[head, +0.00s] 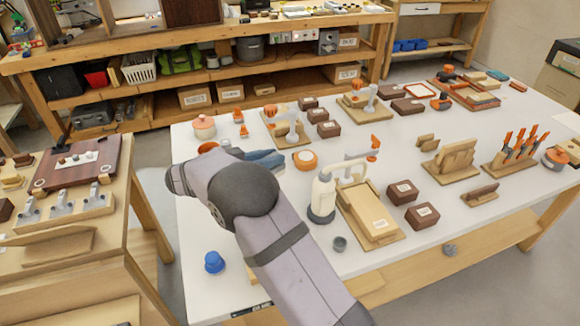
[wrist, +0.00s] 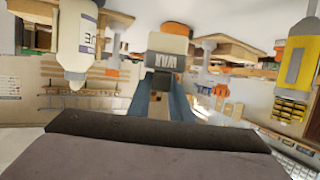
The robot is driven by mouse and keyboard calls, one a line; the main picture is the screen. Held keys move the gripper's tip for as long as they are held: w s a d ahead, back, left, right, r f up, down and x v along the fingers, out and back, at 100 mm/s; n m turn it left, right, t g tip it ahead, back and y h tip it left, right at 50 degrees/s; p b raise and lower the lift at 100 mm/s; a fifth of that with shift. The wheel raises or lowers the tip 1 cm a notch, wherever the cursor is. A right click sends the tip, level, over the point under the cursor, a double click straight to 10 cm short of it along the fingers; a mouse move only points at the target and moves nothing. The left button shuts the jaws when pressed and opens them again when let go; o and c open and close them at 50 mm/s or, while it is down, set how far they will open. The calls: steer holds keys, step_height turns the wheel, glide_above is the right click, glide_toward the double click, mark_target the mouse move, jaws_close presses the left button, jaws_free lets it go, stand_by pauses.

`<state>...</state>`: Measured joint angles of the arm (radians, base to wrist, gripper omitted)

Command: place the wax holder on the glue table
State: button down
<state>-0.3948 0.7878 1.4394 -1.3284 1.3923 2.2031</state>
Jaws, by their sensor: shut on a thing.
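My gripper (wrist: 163,105) reaches from below in the wrist view, its two blue-grey fingers shut on a pale block with a dark label that seems to read WAX upside down. I take this block as the wax holder (wrist: 168,44). A white bottle (head: 322,196) stands on this table; a white bottle (wrist: 76,42) with a label also shows in the wrist view. I cannot read which table is the glue table.
A wooden bench (head: 120,215) stands to the left. Shelving (head: 180,75) runs behind.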

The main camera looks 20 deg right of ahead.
steer(key=shift+f+p, duration=0.6)
steer(key=shift+f, duration=2.9)
steer(key=shift+f+b, duration=0.2)
steer(key=shift+b, duration=0.15)
steer(key=c, duration=1.6)
jaws_free()
steer(key=shift+r, duration=0.2)
steer(key=shift+r+p, duration=0.15)
steer(key=shift+p, duration=0.35)
steer(key=b+v, duration=0.3)
steer(key=v, duration=0.9)
steer(key=shift+s, duration=0.1)
steer(key=shift+d, duration=0.1)
